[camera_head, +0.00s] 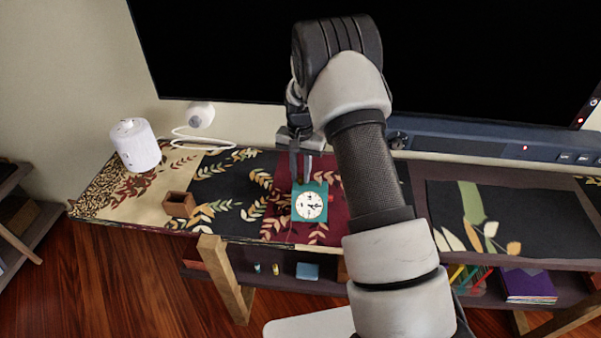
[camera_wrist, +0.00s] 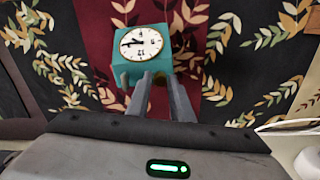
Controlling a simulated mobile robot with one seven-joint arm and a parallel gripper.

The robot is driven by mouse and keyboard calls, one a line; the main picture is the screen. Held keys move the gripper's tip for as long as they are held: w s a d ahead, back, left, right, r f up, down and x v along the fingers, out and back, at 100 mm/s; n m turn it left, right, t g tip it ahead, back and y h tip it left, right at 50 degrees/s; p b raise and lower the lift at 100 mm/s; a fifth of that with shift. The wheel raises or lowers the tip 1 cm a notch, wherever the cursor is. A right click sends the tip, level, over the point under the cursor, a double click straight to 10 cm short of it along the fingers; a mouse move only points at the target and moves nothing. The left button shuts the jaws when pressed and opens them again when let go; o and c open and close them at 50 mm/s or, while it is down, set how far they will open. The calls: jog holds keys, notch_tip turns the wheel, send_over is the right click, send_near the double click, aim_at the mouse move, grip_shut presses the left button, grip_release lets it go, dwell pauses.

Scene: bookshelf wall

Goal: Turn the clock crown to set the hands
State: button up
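The clock (camera_head: 312,213) is a small teal box with a white round face. It sits on the dark red strip of the patterned cloth. In the wrist view the clock (camera_wrist: 180,63) is just beyond my fingertips, its face pointing away from my gripper's side. A small red knob (camera_head: 331,198), perhaps the crown, shows at the clock's right side in the head view. I cannot make it out clearly in the wrist view. My gripper (camera_head: 301,178) is behind the clock, fingers pointing down and apart. In the wrist view my gripper (camera_wrist: 156,76) holds nothing visible; contact with the clock is unclear.
A brown open cup (camera_head: 179,205) stands left of the clock. A white cylinder (camera_head: 136,146) and a white rounded device (camera_head: 200,114) with a cable are farther left. A large black screen (camera_head: 220,50) and soundbar (camera_head: 470,142) are behind. My arm covers the table right of the clock.

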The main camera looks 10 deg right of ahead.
jog(key=shift+o, duration=1.3)
notch_tip(320, 180, up, 17)
jog(key=p, duration=0.1)
jog(key=shift+r, duration=0.2)
notch_tip(320, 180, up, 9)
jog(key=t+p, duration=0.1)
jog(key=p, duration=0.2)
send_over(301, 177)
jog(key=s, duration=0.4)
jog(key=s+r+n+t+p, duration=0.2)
jog(key=s+r+n, duration=0.1)
jog(key=s+r, duration=0.8)
jog(key=s+r+n+t+p, duration=0.1)
jog(key=s+r+p, duration=0.1)
jog(key=s, duration=0.7)
jog(key=s+r+n+t+p, duration=0.1)
jog(key=s+r+n+p, duration=0.1)
jog(key=s, duration=0.7)
jog(key=shift+r+t+p, duration=0.3)
jog(key=shift+r, duration=0.1)
